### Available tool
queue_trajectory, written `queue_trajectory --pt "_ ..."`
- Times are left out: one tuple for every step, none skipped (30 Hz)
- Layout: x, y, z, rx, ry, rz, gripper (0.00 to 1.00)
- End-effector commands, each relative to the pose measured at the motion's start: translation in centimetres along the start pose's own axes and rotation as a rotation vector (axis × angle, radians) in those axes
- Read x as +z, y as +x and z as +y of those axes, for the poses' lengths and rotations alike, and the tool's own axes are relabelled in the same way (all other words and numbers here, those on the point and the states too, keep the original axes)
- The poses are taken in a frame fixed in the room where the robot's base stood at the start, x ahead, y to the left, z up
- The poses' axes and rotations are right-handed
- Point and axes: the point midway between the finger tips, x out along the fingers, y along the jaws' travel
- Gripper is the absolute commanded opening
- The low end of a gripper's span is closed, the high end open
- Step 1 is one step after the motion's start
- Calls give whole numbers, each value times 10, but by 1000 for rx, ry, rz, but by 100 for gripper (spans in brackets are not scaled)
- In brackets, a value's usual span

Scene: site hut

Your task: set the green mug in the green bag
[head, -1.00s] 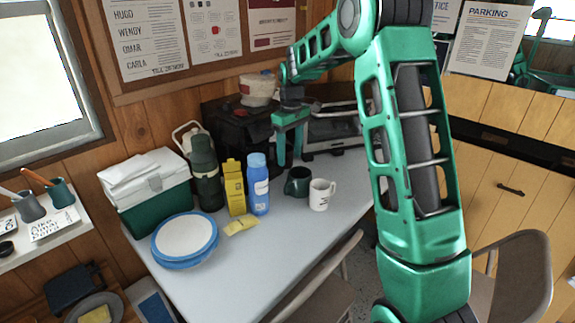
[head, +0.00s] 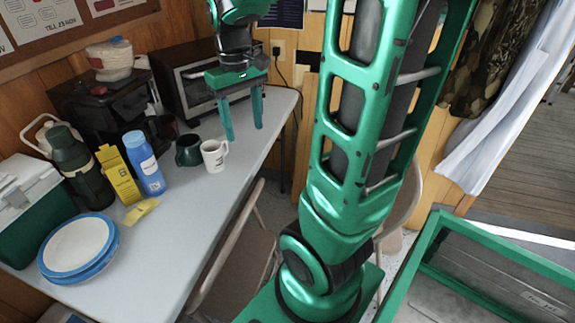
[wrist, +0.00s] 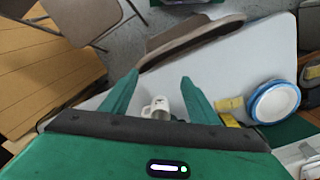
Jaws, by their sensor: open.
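The dark green mug (head: 188,150) stands upright on the grey table, just left of a white mug (head: 213,155). My gripper (head: 243,132) is open and empty, pointing down above the table to the right of both mugs. In the wrist view, the white mug (wrist: 157,108) shows between the spread fingers (wrist: 158,80); I cannot make out the green mug there. I cannot make out a green bag in any view.
On the table (head: 185,235) are a blue bottle (head: 144,162), a yellow box (head: 118,175), a dark green flask (head: 82,168), stacked plates (head: 77,247), a green cooler (head: 32,215), a coffee maker and a toaster oven (head: 195,85). Chairs (head: 232,270) stand by the front edge.

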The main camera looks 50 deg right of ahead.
Motion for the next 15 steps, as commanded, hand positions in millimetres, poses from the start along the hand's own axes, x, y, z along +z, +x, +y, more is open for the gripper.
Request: queue_trajectory --pt "26 1 5 -4 50 3 55" --pt "40 3 8 -5 79 3 55" --pt "58 6 11 -8 118 2 55" --pt "71 9 13 -11 145 2 55" --pt "83 12 14 -13 172 1 55" --pt "99 16 16 -16 204 0 55" --pt "109 19 16 -19 227 0 55" --pt "118 22 17 -22 246 0 55" --pt "130 26 18 -25 271 -1 55" --pt "138 29 18 -27 288 -3 55" --pt "144 31 18 -29 302 -3 55" --pt "151 34 17 -31 316 -5 55" --pt "155 35 16 -32 325 -4 55" --pt "158 36 16 -33 332 -5 48" --pt "161 38 16 -34 339 -7 38"
